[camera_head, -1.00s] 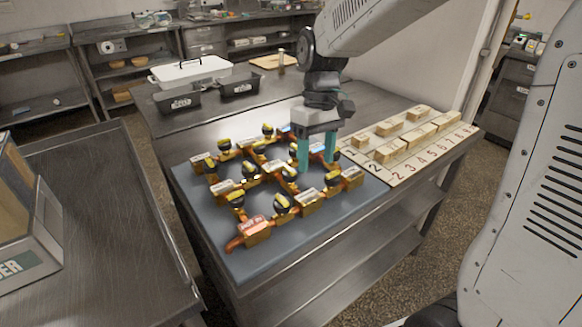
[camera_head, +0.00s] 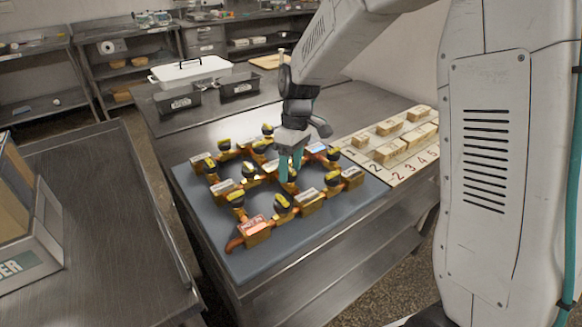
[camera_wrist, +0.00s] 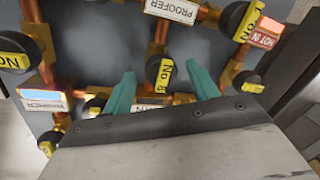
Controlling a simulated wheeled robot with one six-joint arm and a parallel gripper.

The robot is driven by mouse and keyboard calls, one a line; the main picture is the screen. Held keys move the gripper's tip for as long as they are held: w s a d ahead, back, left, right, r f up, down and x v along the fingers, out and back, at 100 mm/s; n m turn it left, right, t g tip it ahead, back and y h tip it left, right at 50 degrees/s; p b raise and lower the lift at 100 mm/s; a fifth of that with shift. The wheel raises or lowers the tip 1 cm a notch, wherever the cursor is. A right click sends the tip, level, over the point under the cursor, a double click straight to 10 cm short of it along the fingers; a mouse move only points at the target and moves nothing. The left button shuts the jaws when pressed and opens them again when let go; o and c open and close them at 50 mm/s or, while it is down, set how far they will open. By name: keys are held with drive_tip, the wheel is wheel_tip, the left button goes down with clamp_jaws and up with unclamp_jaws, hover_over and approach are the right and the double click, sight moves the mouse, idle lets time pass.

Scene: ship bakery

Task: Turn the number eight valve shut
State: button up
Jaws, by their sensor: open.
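The number eight valve (camera_wrist: 160,74) has a black knob with a yellow "No 8" plate and sits on copper pipework. In the wrist view it lies between the two teal fingers of my gripper (camera_wrist: 163,84). The fingers are apart, one on each side of the knob, with visible gaps and no grip on it. In the head view my gripper (camera_head: 291,168) points down over the middle of the valve board (camera_head: 330,212), and the fingers partly hide the knob there. How far down the fingers reach beside the knob is hard to tell.
Several similar black and yellow valves surround it, among them one at left (camera_wrist: 14,56) and one at right (camera_wrist: 240,20) in the wrist view. A red "HOT IN" plate (camera_head: 255,227) marks the near pipe end. A numbered board with wooden blocks (camera_head: 410,170) lies to the right.

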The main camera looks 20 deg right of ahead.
drive_tip(key=shift+f, duration=0.25)
drive_tip(key=c, duration=1)
